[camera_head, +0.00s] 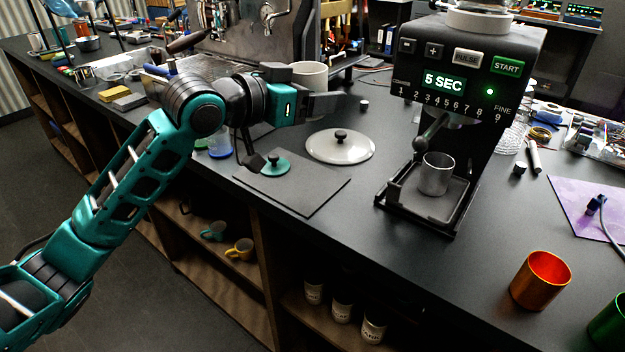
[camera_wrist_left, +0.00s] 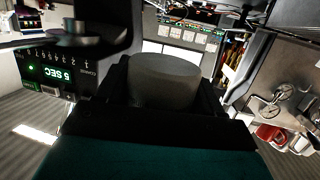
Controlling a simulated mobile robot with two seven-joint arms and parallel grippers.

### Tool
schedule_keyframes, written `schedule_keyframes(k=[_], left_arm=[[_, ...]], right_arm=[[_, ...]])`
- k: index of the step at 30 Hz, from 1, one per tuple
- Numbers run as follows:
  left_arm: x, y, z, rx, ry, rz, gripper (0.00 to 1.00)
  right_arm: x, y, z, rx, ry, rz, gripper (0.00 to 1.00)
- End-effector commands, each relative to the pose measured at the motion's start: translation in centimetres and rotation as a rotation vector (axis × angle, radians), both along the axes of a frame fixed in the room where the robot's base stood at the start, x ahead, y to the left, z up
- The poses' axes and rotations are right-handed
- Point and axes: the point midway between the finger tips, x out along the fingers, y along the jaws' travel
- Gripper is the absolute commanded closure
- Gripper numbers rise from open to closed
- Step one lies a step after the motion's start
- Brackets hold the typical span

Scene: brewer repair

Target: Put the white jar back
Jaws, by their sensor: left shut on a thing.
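The white jar (camera_head: 309,75) is a pale, lidless cylinder. My left gripper (camera_head: 320,102) is shut on it and holds it above the counter, in front of the espresso machine. One finger and the gripper body hide its lower part. In the left wrist view the jar (camera_wrist_left: 165,80) sits between the two dark fingers and looks grey in shadow. A white lid with a black knob (camera_head: 340,150) lies on the counter below and right of the gripper. My right gripper is in neither view.
A grinder (camera_head: 470,75) with a metal cup (camera_head: 436,174) stands to the right. A grey mat (camera_head: 305,194) with a green lid (camera_head: 275,166) lies below the arm. The espresso machine (camera_head: 240,40) is behind. An orange cup (camera_head: 541,280) is at front right. The counter before the grinder is clear.

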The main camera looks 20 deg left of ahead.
Motion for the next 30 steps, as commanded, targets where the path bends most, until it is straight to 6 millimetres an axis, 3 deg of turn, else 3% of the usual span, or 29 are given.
schedule_keyframes(k=[1, 3, 9, 19, 25, 30], left_arm=[[0.0, 0.0, -1.9, -0.001, 0.004, 0.001, 0.71], [0.0, 0.0, -3.8, -0.002, 0.005, 0.001, 0.71], [0.0, 0.0, -8.5, -0.001, 0.002, 0.002, 0.71], [0.0, 0.0, -11.5, 0.0, -0.001, 0.001, 0.71], [0.0, 0.0, -14.5, 0.0, -0.001, 0.001, 0.71], [0.0, 0.0, -14.8, -0.001, -0.005, 0.002, 0.71]], right_arm=[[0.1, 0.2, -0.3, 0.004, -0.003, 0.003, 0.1], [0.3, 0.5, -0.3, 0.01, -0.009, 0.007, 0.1], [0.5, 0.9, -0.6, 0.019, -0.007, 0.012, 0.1], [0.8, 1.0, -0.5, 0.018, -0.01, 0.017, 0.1], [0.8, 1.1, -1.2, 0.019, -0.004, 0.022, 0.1], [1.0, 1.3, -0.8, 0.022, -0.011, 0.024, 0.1]])
